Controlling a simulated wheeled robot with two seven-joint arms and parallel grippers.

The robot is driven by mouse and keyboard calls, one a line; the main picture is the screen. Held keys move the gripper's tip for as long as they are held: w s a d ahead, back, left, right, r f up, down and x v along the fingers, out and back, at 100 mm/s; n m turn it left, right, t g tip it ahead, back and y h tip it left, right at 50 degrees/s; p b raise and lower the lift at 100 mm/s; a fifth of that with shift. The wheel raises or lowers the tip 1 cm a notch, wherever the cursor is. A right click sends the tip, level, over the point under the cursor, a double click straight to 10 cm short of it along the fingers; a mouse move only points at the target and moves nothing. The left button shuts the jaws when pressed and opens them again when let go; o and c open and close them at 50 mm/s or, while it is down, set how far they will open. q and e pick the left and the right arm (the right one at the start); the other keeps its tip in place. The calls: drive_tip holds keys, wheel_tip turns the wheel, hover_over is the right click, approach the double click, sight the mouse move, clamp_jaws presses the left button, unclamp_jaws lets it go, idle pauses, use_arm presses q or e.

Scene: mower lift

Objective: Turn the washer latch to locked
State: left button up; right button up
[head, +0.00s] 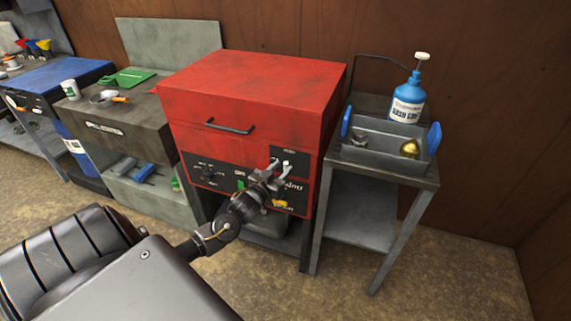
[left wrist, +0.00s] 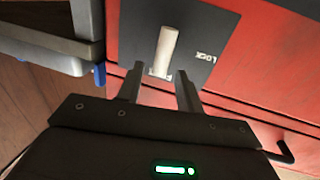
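The washer is a red cabinet (head: 245,85) with a lid handle and a dark front panel. Its latch is a pale lever (head: 286,163) on a small dark plate at the panel's upper right. In the left wrist view the latch lever (left wrist: 166,48) stands out from the plate (left wrist: 200,25), beside the word LOCK. My left gripper (head: 272,178) is in front of the panel, just below the latch in the head view. In the left wrist view its fingers (left wrist: 160,76) are apart, with the lever's base showing between their tips. I cannot tell whether they touch it. My right gripper is out of view.
A metal side table (head: 365,205) right of the washer holds a grey tray (head: 385,165) with blue handles and a blue pump bottle (head: 408,100). A grey workbench (head: 115,120) stands to the left. The floor in front is clear on the right.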

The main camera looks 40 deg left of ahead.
sight(284, 166)
use_arm(q)
drive_tip(key=shift+w+a, duration=0.2)
drive_tip(key=shift+w, duration=1.4)
clamp_jaws()
